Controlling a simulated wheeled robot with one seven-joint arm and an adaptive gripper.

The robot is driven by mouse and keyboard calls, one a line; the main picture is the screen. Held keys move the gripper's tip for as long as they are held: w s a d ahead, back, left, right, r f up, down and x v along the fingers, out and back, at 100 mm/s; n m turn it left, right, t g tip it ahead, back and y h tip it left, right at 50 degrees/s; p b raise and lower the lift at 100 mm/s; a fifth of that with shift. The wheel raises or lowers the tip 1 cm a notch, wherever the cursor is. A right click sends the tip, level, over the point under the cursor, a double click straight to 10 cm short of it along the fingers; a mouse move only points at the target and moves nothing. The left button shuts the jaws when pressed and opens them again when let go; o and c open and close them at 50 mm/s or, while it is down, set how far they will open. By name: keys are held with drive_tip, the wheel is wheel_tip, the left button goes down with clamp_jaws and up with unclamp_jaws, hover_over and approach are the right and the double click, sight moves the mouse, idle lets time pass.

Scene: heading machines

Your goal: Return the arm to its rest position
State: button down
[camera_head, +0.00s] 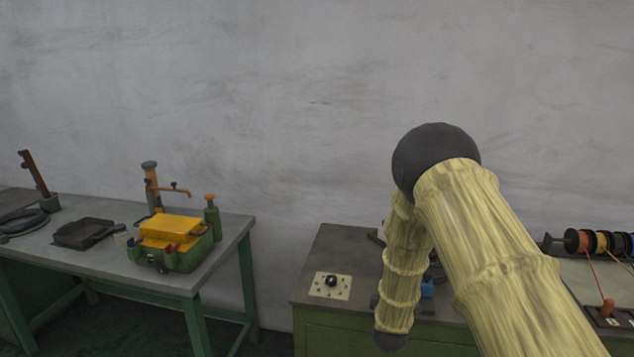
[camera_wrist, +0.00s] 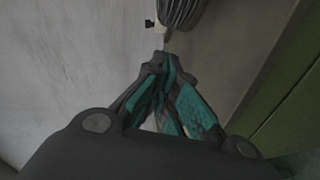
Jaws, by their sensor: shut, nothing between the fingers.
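My gripper (camera_wrist: 160,62) shows in the wrist view with its dark and teal fingers together at the tips and nothing between them. In the head view my arm, in a yellowish cover with dark joints, rises from the lower right, bends at the top and hangs down in front of the right bench. The gripper itself cannot be made out in the head view. Beyond the fingertips in the wrist view are a grey wall and a dark coiled hose or cable (camera_wrist: 181,14).
A green cabinet (camera_head: 330,325) carries a switch plate (camera_head: 330,286). Wire spools (camera_head: 598,241) stand at far right.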

drive_tip(key=s+d+f+m+g+y+b, duration=0.2)
drive_tip(key=s+f+m+g+b, duration=0.45)
drive_tip(key=s+f, duration=2.2)
drive_tip(key=s+f+m+g, duration=0.2)
drive_tip(key=s+g, duration=0.1)
drive_tip(key=s, duration=0.7)
drive_tip(key=s+f+m+g+b, duration=0.1)
drive_tip(key=s+f+m+g, duration=0.2)
drive_tip(key=s, duration=0.7)
drive_tip(key=s+f+m+g+y+b, duration=0.1)
drive_tip(key=s+f+m+g, duration=0.1)
drive_tip(key=s, duration=0.8)
drive_tip(key=shift+s+a+f+m+g, duration=0.2)
drive_tip(key=shift+s+f+m+g, duration=0.15)
drive_tip(key=shift+f+g, duration=0.35)
